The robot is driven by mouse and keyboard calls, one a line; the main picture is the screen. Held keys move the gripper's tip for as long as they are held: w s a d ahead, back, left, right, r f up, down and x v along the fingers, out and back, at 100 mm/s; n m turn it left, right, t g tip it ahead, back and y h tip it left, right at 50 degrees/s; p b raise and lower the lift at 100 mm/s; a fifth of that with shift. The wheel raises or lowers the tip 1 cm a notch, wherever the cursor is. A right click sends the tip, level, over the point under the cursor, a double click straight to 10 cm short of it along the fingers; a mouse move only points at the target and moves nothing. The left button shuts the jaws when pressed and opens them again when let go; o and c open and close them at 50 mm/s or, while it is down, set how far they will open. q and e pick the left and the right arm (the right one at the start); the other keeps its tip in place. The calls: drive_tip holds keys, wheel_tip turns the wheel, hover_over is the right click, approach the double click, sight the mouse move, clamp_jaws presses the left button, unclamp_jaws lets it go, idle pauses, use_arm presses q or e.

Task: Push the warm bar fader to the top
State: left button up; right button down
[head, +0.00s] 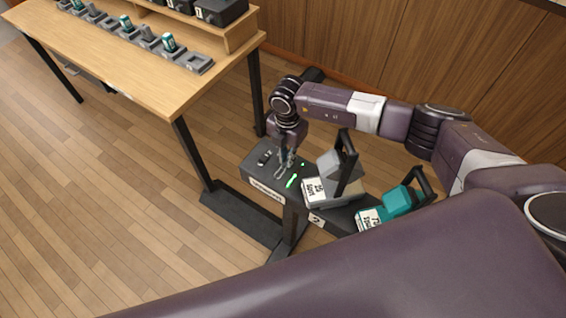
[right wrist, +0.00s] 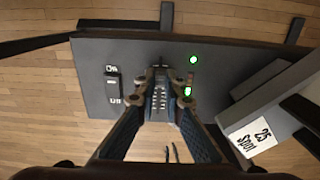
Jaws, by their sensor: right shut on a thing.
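A dark fader console (head: 256,172) stands on a post in the middle of the head view. It also fills the upper part of the right wrist view (right wrist: 130,50). My right gripper (head: 286,167) reaches down onto its top. In the right wrist view its fingers (right wrist: 160,88) close together over the middle of the panel, shut on the fader's knob. The fingers mostly hide the knob and its track. The label on the console's front edge (head: 265,190) is too small to read surely. My left gripper is out of view.
A small switch (right wrist: 113,85) sits left of the fingers. A round green light (right wrist: 193,60) and a lit bar sit right. A grey lamp labelled "spot" (head: 318,192) and a teal lamp (head: 397,200) stand close on the right. A wooden table (head: 130,70) is at upper left.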

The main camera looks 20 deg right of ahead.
drive_tip(key=shift+w+d, duration=0.55)
drive_tip(key=shift+d, duration=0.15)
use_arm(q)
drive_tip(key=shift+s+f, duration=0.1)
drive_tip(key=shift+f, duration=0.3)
use_arm(e)
drive_tip(key=shift+w+r, duration=0.1)
drive_tip(key=shift+r, duration=0.05)
drive_tip(key=c, duration=2)
unclamp_jaws()
drive_tip(key=shift+d, duration=0.1)
wheel_tip(320, 180, up, 12)
drive_tip(key=shift+f, duration=0.1)
